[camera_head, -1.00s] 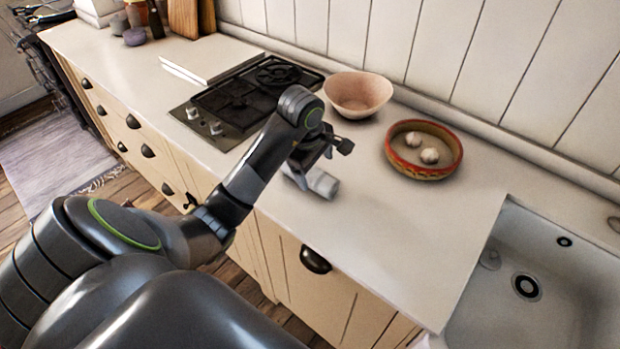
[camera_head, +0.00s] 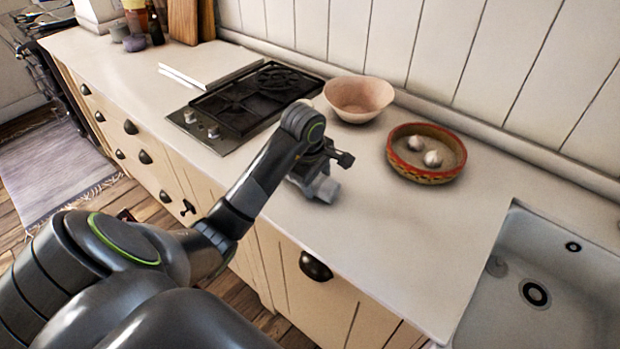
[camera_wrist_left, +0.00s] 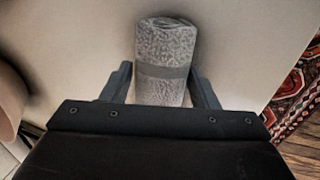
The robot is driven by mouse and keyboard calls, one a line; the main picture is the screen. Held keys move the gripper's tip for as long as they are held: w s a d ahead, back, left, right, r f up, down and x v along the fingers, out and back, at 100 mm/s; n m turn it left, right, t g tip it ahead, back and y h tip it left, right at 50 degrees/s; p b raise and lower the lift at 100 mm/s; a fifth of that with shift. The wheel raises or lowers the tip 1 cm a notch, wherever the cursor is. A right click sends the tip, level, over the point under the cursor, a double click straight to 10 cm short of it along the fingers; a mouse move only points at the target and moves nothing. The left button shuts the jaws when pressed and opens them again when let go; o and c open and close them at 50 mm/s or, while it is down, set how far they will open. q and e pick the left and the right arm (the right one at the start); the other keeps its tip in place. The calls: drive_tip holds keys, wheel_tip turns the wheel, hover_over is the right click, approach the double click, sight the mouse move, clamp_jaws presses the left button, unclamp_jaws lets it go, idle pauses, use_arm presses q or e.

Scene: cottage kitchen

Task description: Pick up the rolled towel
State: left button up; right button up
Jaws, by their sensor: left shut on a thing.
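The rolled towel (camera_head: 326,189) is light grey and lies on the counter in the head view, partly hidden by my left gripper (camera_head: 322,172). In the left wrist view the towel (camera_wrist_left: 165,50) is a grey, textured roll with a darker band around it. It sits between the two fingers of my left gripper (camera_wrist_left: 163,86), one finger on each side. The left gripper is shut on the towel. In the head view the towel is at or very near the counter top; I cannot tell if it is clear of it. My right gripper is not in view.
The white counter (camera_head: 400,240) is clear in front of the towel. A gas hob (camera_head: 245,105) lies to the left, a pink bowl (camera_head: 358,97) behind. A red-rimmed bowl (camera_head: 425,172) with two white bulbs stands to the right, then a sink (camera_head: 570,270).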

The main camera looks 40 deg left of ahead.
use_arm(q)
drive_tip(key=shift+r, duration=0.5)
drive_tip(key=p+v, duration=0.2)
drive_tip(key=v, duration=0.1)
drive_tip(key=w+p+v, duration=0.1)
drive_tip(key=p+v, duration=0.2)
drive_tip(key=w+p+v, duration=0.1)
drive_tip(key=p+v, duration=0.1)
drive_tip(key=p, duration=0.1)
drive_tip(key=shift+r, duration=0.65)
